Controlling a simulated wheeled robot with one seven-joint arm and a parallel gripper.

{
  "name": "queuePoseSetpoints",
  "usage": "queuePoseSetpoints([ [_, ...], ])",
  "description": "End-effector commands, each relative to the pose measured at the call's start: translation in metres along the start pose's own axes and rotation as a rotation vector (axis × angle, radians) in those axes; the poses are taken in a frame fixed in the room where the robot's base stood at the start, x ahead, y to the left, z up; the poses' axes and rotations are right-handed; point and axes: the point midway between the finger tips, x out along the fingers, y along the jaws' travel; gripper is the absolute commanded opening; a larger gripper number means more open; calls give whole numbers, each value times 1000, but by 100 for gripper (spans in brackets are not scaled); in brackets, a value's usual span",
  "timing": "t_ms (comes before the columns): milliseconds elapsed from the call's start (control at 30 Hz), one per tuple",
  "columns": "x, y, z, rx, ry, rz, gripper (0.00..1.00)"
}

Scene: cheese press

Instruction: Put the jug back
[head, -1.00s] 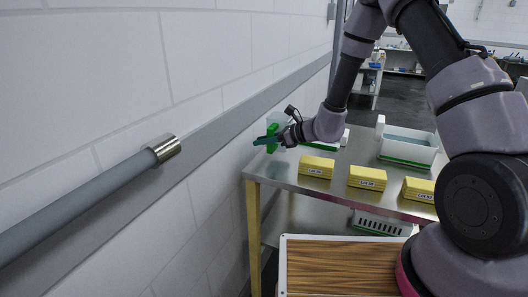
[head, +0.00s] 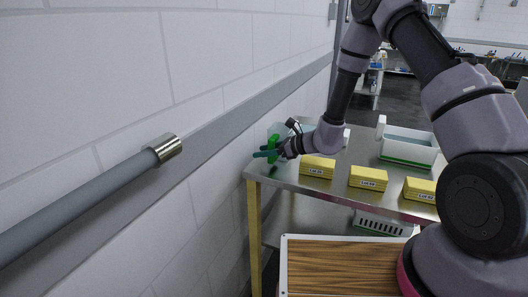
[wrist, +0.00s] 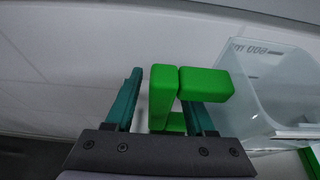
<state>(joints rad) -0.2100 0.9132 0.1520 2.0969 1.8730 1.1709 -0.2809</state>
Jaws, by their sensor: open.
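The jug (head: 278,129) is clear with a green handle (head: 273,143). It is at the left end of the metal table, close to the wall. In the wrist view its see-through body (wrist: 268,88) with a printed scale is at the right, and its green handle (wrist: 161,95) stands in the middle. My gripper (head: 266,154) is open. In the wrist view its two teal fingers (wrist: 162,105) are on either side of the handle, with gaps visible. My wrist partly hides the jug in the head view, and I cannot see its base.
The metal table (head: 290,177) carries several yellow blocks with labels, such as the nearest left one (head: 317,167). A white tray with a green lower edge (head: 408,147) stands behind them. The wall runs close along the left, with a grey rail (head: 90,205). A wood-topped surface (head: 340,268) is in front.

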Motion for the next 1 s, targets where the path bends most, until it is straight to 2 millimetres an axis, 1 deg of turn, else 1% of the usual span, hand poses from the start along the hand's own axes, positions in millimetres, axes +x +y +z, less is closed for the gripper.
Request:
queuePoseSetpoints([
  [133, -3, 0, 3, 0, 0, -1, 55],
  [233, -16, -1, 3, -1, 1, -2, 55],
  [500, -75, -1, 3, 0, 0, -3, 55],
  [600, -94, -1, 3, 1, 1, -4, 55],
  [700, -108, -1, 3, 0, 0, -3, 55],
  [833, -118, 0, 3, 0, 0, -1, 55],
  [1000, -122, 0, 4, -4, 0, 2, 55],
])
